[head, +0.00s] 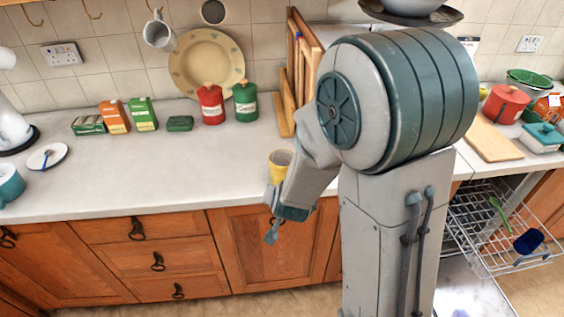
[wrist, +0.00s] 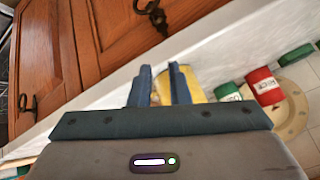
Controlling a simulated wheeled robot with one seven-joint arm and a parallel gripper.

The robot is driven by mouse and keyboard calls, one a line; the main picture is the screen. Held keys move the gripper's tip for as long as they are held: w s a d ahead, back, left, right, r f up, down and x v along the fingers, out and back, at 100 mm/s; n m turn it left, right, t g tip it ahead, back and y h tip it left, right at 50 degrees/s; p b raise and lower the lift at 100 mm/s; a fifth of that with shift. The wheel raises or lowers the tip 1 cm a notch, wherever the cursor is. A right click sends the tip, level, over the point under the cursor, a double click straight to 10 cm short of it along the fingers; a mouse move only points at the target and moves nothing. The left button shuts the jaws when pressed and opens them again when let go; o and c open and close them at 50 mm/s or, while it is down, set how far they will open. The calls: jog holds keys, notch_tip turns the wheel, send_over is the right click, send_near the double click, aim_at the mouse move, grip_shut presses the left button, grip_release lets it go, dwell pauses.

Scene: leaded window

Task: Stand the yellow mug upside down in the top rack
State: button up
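The yellow mug (head: 280,163) stands upright on the worktop near its front edge, its opening up. My arm hides part of its right side. My gripper (head: 268,216) is in front of the worktop edge, just below the mug in the head view. Its two fingers are apart. In the wrist view, the mug (wrist: 198,88) shows behind and to the right of the right finger of my gripper (wrist: 160,72). Whether a finger touches it I cannot tell. The top rack (head: 482,222) is a wire rack pulled out at the right, holding a dark blue mug (head: 528,241) and a green utensil (head: 498,210).
Red (head: 211,104) and green (head: 246,101) canisters stand by the wall, with cartons (head: 115,117) to their left. Wooden boards (head: 300,70) lean behind my arm. A cutting board (head: 490,140) and red pot (head: 506,103) are at right.

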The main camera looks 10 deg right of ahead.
notch_tip(320, 180, down, 4)
jog(key=w+d+m+t+h+p, duration=0.1)
jog(key=d+t+h+p, duration=0.1)
jog(key=t+h, duration=0.15)
jog(key=shift+w+d+r+n+t+h+b, duration=0.35)
jog(key=shift+w+d+r+t+h+b, duration=0.15)
jog(key=shift+w+d+t+b, duration=0.55)
jog(key=shift+w+d+r+n+t+h+b, duration=0.45)
jog(key=shift+w+t+b, duration=0.35)
jog(key=shift+w+b, duration=0.5)
jog(key=shift+w+d+r+n+t+h+b, duration=0.4)
jog(key=shift+w+d+t+b, duration=0.5)
jog(key=shift+b, duration=0.45)
jog(key=shift+p+x, duration=0.8)
jog(key=shift+x, duration=1.55)
jog(key=shift+a, duration=0.15)
jog(key=shift+r, duration=0.1)
grip_shut()
